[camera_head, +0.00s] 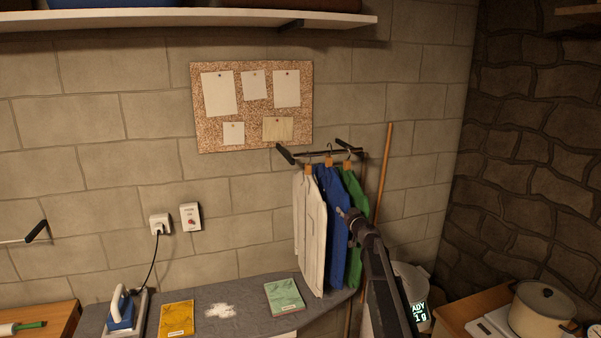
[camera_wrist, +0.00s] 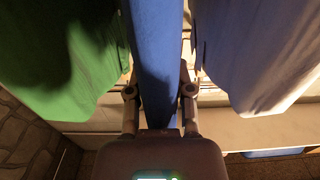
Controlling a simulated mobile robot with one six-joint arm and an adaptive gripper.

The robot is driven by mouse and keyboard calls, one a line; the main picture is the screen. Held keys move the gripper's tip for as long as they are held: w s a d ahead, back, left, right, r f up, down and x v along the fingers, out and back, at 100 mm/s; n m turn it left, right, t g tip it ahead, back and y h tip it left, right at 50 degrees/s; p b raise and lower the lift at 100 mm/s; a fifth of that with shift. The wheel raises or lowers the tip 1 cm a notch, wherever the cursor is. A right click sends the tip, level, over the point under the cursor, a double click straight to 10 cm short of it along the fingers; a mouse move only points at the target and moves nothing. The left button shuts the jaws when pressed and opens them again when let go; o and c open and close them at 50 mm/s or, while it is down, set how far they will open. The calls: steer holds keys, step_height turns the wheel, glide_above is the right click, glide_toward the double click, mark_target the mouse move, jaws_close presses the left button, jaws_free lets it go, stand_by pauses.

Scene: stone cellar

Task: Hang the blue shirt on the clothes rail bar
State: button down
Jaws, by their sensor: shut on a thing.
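The blue shirt (camera_head: 331,220) hangs upright from a hanger at the rail, between a white shirt (camera_head: 310,230) and a green shirt (camera_head: 354,200). Its hook meets the clothes rail bar (camera_head: 318,153) in the head view; whether the hook rests fully over the bar is too small to tell. My gripper (camera_head: 347,214) is at the shirts, partly against the green one. In the wrist view my gripper (camera_wrist: 159,92) is shut on the blue shirt (camera_wrist: 157,45), with the green shirt (camera_wrist: 50,60) at left and the white shirt (camera_wrist: 262,50) at right.
An ironing board (camera_head: 245,316) below holds an iron (camera_head: 122,309), a yellow packet (camera_head: 177,319) and a green packet (camera_head: 284,297). A wooden pole (camera_head: 384,170) leans on the wall right of the shirts. A pot (camera_head: 541,309) stands at far right.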

steer(key=shift+s+d, duration=0.1)
steer(key=shift+s, duration=0.2)
stand_by(0.4)
steer(key=shift+s+d, duration=0.1)
steer(key=shift+s, duration=0.25)
steer(key=shift+v, duration=0.8)
stand_by(0.3)
steer(key=shift+v, duration=1.4)
steer(key=shift+s+r, duration=0.15)
steer(key=shift+s, duration=0.1)
steer(key=shift+d, duration=0.1)
steer(key=v, duration=1.4)
stand_by(1.0)
